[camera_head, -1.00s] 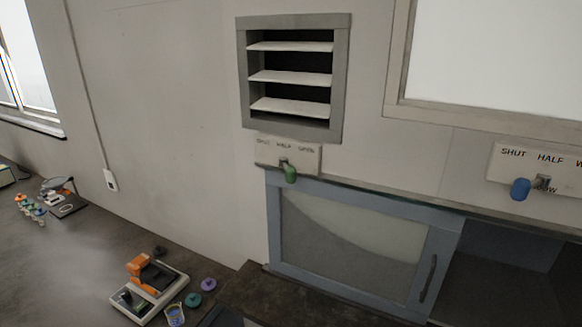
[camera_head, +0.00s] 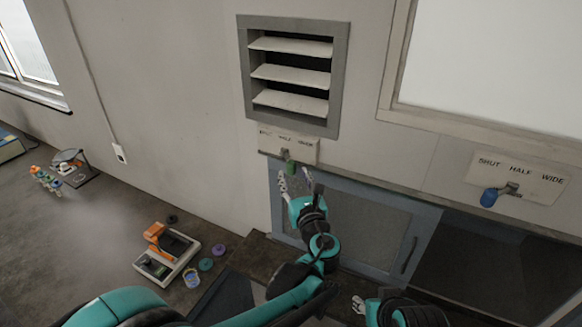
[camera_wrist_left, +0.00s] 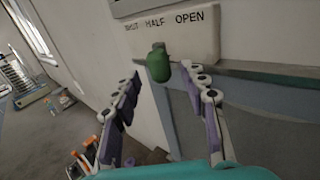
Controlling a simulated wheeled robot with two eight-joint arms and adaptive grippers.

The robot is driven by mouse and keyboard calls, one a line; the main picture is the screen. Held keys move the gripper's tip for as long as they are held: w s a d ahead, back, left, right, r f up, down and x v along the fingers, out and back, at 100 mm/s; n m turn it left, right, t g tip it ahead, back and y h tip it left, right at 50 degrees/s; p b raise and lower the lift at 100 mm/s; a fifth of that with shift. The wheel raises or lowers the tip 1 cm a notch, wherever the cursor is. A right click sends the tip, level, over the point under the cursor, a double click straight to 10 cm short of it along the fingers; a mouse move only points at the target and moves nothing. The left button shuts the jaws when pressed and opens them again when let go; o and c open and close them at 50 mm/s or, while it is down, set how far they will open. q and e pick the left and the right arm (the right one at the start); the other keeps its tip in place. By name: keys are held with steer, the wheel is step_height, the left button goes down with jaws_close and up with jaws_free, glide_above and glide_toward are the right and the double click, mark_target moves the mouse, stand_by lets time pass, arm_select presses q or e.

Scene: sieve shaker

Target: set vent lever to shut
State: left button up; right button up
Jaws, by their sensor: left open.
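The vent lever has a green handle (camera_head: 289,166) on a white plate (camera_head: 304,148) marked SHUT, HALF and OPEN, under the louvred vent (camera_head: 292,73). In the left wrist view the green handle (camera_wrist_left: 158,65) hangs below HALF. The vent's white slats are tilted, with dark gaps between them. My left gripper (camera_head: 295,178) is open just below the lever; in the wrist view its fingers (camera_wrist_left: 164,84) are spread to either side below the handle, apparently not touching it. My right gripper (camera_head: 359,304) shows only in part at the bottom, its jaws unclear.
A second lever with a blue handle (camera_head: 489,198) sits on a SHUT, HALF, WIDE plate (camera_head: 514,178) to the right. A blue-framed cabinet door (camera_head: 408,225) is below the vent. An orange-and-white device (camera_head: 165,256) stands on the dark counter (camera_head: 95,235) at left.

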mark_target(292, 172)
arm_select(q)
steer(key=shift+x, duration=2)
jaws_close()
